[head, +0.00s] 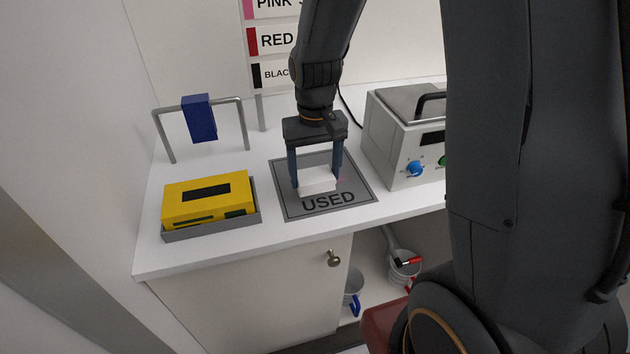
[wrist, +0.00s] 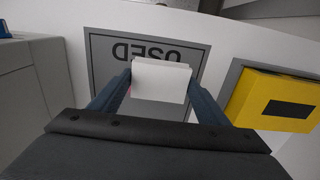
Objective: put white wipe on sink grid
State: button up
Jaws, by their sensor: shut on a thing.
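The white wipe (head: 317,181) is a small white block between the two fingers of my gripper (head: 316,176). It also shows in the wrist view (wrist: 161,80), with my gripper (wrist: 160,88) shut on its two sides. The wipe is over the grey mat marked USED (head: 357,192); I cannot tell whether it touches the mat. A small pink mark shows at one side of the wipe; I cannot tell whether it is on the wipe or the mat. I see no sink grid in either view.
A yellow box (head: 206,198) sits in a grey tray left of the mat. Behind it, a blue cloth (head: 198,118) hangs on a metal rail (head: 165,132). A grey machine with knobs (head: 402,137) stands right of the mat. Mugs (head: 405,268) stand on the open shelf below.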

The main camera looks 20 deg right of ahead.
aim_at(315, 176)
jog(key=shift+f+p, duration=0.4)
jog(key=shift+f, duration=1.4)
jog(key=shift+f, duration=0.1)
jog(key=o, duration=1)
jog(key=shift+o, duration=0.2)
